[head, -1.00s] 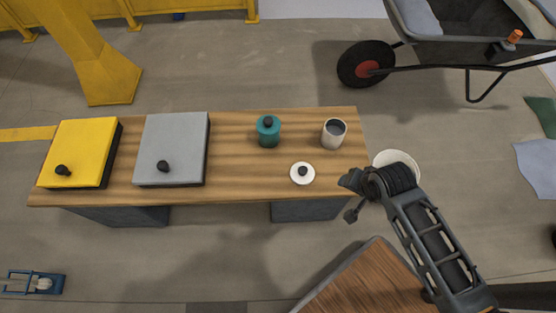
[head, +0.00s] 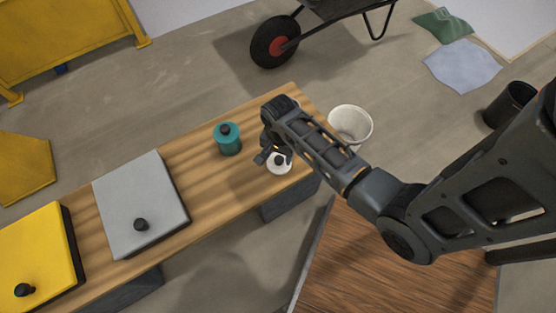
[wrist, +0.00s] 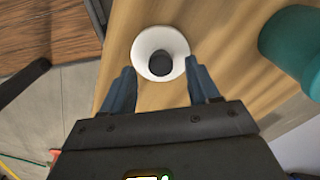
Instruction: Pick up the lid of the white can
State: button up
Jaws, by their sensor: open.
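In the wrist view the two blue-grey fingers of my gripper (wrist: 162,82) are spread apart, with the knob ahead of the gap.
A teal can with a knobbed lid (head: 228,140) stands left of the lid; it also shows in the wrist view (wrist: 295,45). A grey box (head: 130,205) and a yellow box (head: 35,250) sit further left. A white bucket (head: 351,125) is on the floor beyond the bench.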

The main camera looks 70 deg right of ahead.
aim_at(279, 160)
jog(key=shift+f, duration=1.5)
grip_shut()
jog(key=shift+r, duration=0.15)
